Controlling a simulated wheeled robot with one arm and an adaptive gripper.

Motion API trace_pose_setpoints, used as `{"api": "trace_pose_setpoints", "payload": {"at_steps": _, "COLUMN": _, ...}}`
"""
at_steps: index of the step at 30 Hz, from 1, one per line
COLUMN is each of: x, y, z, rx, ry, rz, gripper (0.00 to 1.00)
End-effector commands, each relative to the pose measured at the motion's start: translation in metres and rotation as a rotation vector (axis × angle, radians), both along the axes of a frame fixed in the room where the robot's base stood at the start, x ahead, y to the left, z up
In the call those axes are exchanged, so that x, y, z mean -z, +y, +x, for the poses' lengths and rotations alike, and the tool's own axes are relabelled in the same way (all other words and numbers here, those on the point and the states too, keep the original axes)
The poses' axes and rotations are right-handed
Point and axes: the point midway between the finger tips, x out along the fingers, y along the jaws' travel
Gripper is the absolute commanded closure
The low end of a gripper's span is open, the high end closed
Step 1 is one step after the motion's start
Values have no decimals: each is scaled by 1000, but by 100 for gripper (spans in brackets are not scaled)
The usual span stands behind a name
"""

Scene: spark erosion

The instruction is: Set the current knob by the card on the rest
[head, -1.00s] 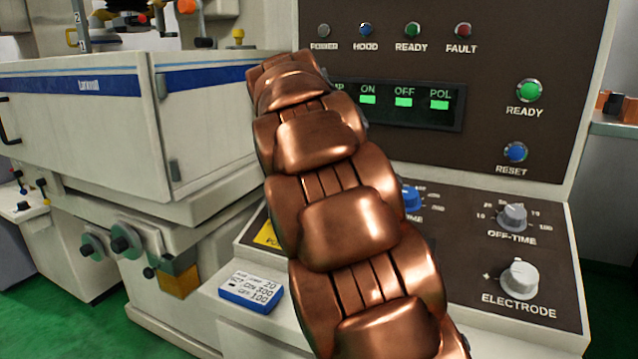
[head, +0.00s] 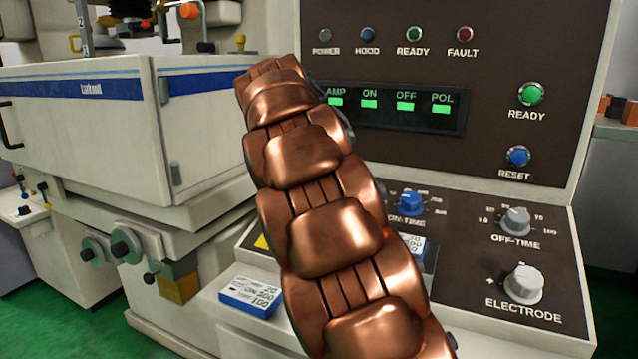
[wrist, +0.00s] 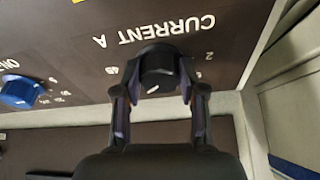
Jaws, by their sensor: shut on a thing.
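In the wrist view my gripper (wrist: 158,100) has its two fingers on either side of the black current knob (wrist: 158,62), shut on it. The label CURRENT A appears upside down beyond it. A short white pointer line shows on the knob, between the fingers; some scale figures are hidden. In the head view my copper arm covers the gripper and this knob. The card (head: 252,294), white with a blue edge, lies on the pale rest at the panel's front; its figures appear to include 20, 300 and 100.
The blue ON-TIME knob (head: 410,203), grey OFF-TIME knob (head: 515,220) and ELECTRODE knob (head: 522,284) sit right of my arm. A partly hidden white label (head: 415,246) shows beside the arm. The display (head: 400,108) has green lights. The machine tank (head: 80,120) stands left.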

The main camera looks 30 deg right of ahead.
Motion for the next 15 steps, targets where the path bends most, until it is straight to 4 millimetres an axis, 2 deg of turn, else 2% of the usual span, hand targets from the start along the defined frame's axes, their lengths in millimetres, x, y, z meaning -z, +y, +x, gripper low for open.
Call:
{"api": "trace_pose_setpoints", "payload": {"at_steps": 2, "x": 0, "y": 0, "z": 0, "rx": 0, "ry": 0, "rz": 1, "gripper": 94}}
{"api": "trace_pose_setpoints", "payload": {"at_steps": 3, "x": 1, "y": 0, "z": 0, "rx": -1, "ry": 1, "rz": 1, "gripper": 57}}
{"api": "trace_pose_setpoints", "payload": {"at_steps": 10, "x": 0, "y": 0, "z": 0, "rx": -1, "ry": 1, "rz": 1, "gripper": 34}}
{"api": "trace_pose_setpoints", "payload": {"at_steps": 15, "x": 0, "y": 0, "z": 0, "rx": -1, "ry": 0, "rz": 0, "gripper": 34}}
